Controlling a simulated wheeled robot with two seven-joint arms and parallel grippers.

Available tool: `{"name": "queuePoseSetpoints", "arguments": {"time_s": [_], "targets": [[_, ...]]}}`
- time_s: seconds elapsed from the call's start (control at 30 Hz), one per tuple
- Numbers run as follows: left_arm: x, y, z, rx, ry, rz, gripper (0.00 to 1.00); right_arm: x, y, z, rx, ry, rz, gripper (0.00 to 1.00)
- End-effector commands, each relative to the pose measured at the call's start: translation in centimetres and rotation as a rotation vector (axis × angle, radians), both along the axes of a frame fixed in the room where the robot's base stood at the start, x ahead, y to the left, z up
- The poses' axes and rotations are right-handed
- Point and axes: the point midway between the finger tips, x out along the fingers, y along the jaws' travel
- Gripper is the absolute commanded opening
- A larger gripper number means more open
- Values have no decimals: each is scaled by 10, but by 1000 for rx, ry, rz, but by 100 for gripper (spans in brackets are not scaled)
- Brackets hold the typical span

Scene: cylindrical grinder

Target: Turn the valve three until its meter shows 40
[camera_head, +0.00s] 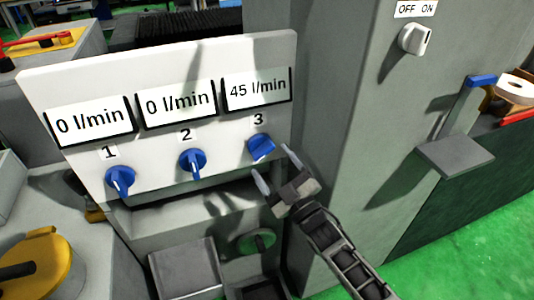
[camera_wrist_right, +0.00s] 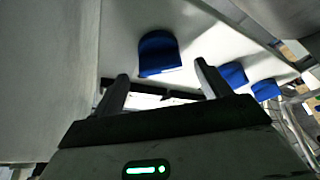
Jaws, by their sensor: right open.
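The white panel (camera_head: 220,125) carries three blue valves, each under a meter. Valve three (camera_head: 262,147) is at the right and its handle is tilted. Its meter (camera_head: 256,90) reads 45 l/min. Valve one (camera_head: 120,178) and valve two (camera_head: 192,162) have their handles pointing down, and their meters both read 0 l/min. My right gripper (camera_head: 276,170) is open and empty just below and to the right of valve three, apart from it. In the right wrist view a blue valve (camera_wrist_right: 158,54) stands ahead of and between the open fingers (camera_wrist_right: 162,88). My left gripper is not in view.
A grey machine column (camera_head: 330,100) rises close to the right of the panel, with an OFF/ON switch (camera_head: 415,38) on it. A grey ledge (camera_head: 455,156) sticks out at the right. A yellow round part (camera_head: 40,268) is at the lower left.

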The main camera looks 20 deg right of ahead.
Motion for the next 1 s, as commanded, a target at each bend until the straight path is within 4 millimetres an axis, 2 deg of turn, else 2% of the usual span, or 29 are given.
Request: {"name": "queuePoseSetpoints", "arguments": {"time_s": [0.1, 0.2, 0.57, 0.6, 0.73, 0.77, 0.87, 1.0], "targets": [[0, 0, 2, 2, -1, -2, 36, 16, 5, 6, 0, -2, 1, 76], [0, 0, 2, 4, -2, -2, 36, 25, 8, 8, 0, 0, 1, 76], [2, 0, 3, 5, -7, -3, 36, 30, 9, 10, 1, 1, 1, 76], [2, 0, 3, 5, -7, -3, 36, 30, 9, 10, 1, 1, 1, 73], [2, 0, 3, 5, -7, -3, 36, 30, 9, 10, 1, 1, 1, 37], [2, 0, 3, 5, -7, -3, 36, 30, 9, 10, 1, 1, 1, 33], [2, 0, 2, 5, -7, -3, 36, 30, 9, 9, 9, 1, 1, 33], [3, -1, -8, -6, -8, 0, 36, 30, 11, 6, 194, 6, -1, 32]]}}
